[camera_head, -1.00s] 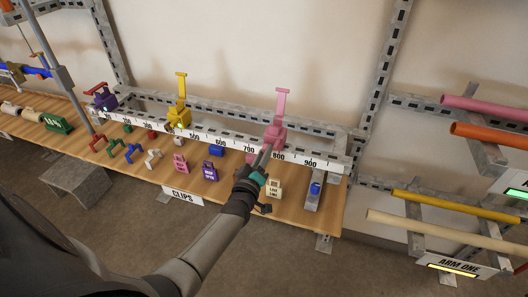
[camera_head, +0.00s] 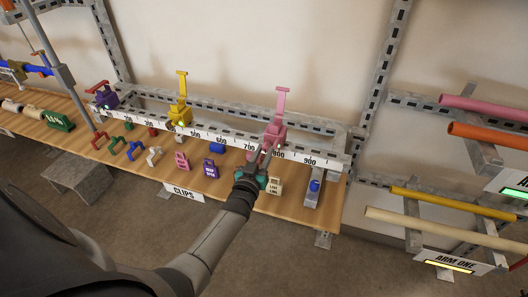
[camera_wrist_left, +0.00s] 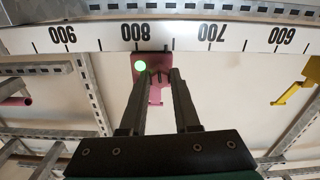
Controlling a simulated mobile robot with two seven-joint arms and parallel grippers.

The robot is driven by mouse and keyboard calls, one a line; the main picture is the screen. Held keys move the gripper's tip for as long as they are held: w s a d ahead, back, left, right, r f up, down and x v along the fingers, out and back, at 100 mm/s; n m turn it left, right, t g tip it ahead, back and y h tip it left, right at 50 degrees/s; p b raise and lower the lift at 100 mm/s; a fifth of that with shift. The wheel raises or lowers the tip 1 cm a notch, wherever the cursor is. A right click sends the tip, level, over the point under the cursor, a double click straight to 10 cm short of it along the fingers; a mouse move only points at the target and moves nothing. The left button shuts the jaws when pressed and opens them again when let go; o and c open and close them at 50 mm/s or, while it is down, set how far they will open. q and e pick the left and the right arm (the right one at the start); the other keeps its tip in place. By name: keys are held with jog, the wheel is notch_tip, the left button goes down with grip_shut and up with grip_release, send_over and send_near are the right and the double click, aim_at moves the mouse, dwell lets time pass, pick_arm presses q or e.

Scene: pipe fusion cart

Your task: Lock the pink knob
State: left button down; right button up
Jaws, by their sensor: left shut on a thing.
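The pink clamp (camera_head: 275,132) sits on the white ruler rail between the 700 and 800 marks, with its pink lever (camera_head: 282,101) standing upright. My left gripper (camera_head: 265,152) reaches up to its front from below. There the fingers of my left gripper (camera_wrist_left: 160,76) are closed on the small pink knob at the clamp's front. The knob itself is mostly hidden by the fingertips. My right gripper is out of view.
A yellow clamp (camera_head: 179,113) and a purple clamp (camera_head: 105,98) sit farther left on the ruler rail (camera_head: 222,139). Several coloured clips and tags lie on the wooden shelf (camera_head: 225,189) below. Coloured pipes (camera_head: 455,204) lie on racks at right.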

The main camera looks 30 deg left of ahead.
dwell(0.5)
pick_arm(q)
jog(key=c, duration=0.6)
grip_release()
jog(key=shift+c, duration=0.2)
jog(key=shift+s+d, duration=0.15)
jog(key=shift+s, duration=0.4)
jog(key=p+v, duration=0.2)
jog(key=v, duration=1.2)
